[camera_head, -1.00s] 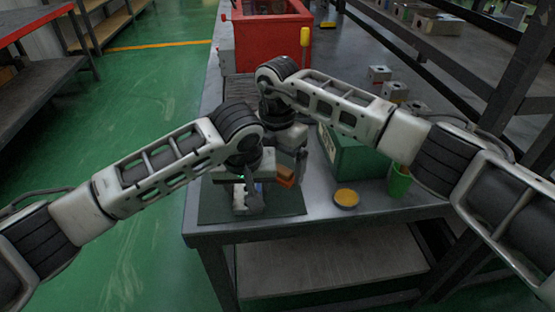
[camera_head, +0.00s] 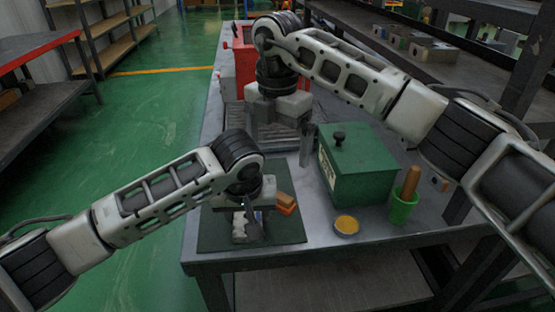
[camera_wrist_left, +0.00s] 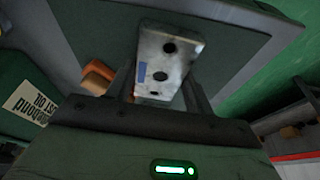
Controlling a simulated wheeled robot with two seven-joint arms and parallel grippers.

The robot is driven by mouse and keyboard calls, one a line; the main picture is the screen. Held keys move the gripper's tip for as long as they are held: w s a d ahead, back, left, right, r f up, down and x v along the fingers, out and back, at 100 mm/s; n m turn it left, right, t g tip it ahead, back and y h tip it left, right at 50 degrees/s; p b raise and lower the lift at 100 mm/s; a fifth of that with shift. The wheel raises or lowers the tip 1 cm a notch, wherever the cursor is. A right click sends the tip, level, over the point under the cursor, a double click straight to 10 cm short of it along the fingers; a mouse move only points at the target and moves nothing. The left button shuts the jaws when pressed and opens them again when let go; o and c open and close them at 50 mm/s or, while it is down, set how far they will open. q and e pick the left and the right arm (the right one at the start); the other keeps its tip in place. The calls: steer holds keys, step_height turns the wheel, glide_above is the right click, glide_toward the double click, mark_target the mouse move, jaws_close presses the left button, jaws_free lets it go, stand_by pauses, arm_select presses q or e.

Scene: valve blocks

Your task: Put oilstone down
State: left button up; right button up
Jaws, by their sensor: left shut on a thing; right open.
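The oilstone (camera_head: 286,202), a small orange-brown block, lies on the dark green mat (camera_head: 285,232) at its right part. It also shows in the left wrist view (camera_wrist_left: 97,76), left of the left gripper. My right gripper (camera_head: 280,140) is open and empty, above the table behind the mat and apart from the oilstone. My left gripper (camera_head: 245,222) is shut on a pale metal valve block (camera_wrist_left: 170,62) with dark holes and a blue mark, over the mat. In the head view the gripper partly hides this block.
A green box (camera_head: 360,178) with a knobbed lid stands right of the mat. A green cup (camera_head: 402,207) with a wooden handle in it and a round tin of yellowish stuff (camera_head: 346,225) are near the front edge. A red box (camera_head: 243,60) is at the back.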

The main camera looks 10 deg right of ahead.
mark_target(279, 191)
steer(key=w+d+f+m+g+y, duration=0.1)
steer(key=w+d+m+g+y, duration=0.1)
steer(key=m, duration=1.6)
steer(key=w+d+f+m+g+y, duration=0.1)
steer(key=d+f+m, duration=0.1)
steer(key=m, duration=1.6)
steer(key=x, duration=1)
steer(key=shift+a+f, duration=0.3)
steer(key=shift+a, duration=0.2)
steer(key=c, duration=1.2)
